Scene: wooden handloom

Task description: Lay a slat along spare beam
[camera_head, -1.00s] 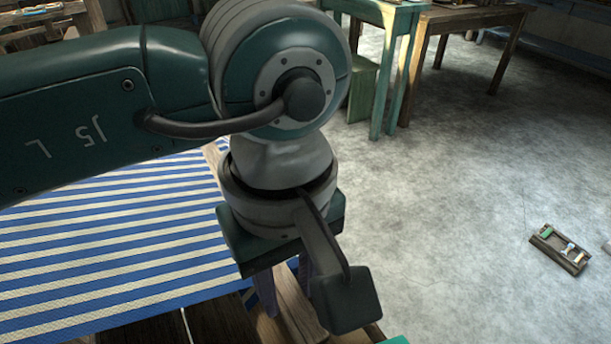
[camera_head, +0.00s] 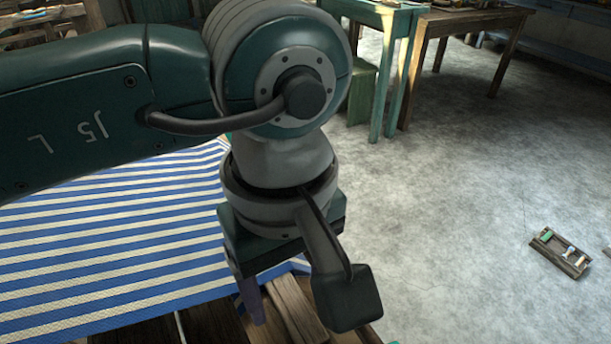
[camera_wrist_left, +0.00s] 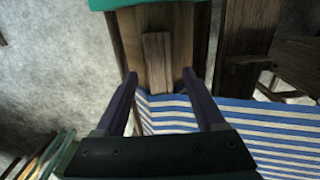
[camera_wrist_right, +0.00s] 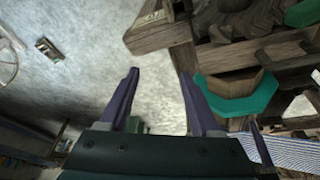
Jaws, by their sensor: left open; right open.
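My left gripper (camera_wrist_left: 160,76) is open, its two dark purple fingers apart above a short pale wooden slat (camera_wrist_left: 157,62). The slat lies on a wider, darker wooden beam (camera_wrist_left: 128,40), running lengthwise along it, and appears between the fingertips. I cannot tell whether the fingers touch it. In the head view the left gripper (camera_head: 252,300) points down over brown wood (camera_head: 292,308), and its hand hides part of it. My right gripper (camera_wrist_right: 158,78) is open and empty in the right wrist view, pointing towards floor and a wooden frame. It is not in the head view.
Blue-and-white striped cloth (camera_head: 110,250) spreads left of the left gripper. A green flange (camera_wrist_right: 235,98) and rough timbers (camera_wrist_right: 160,35) stand near the right gripper. A small wooden tray (camera_head: 560,252) lies on the floor. Tables (camera_head: 465,22) stand behind. The right-hand floor is mostly clear.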

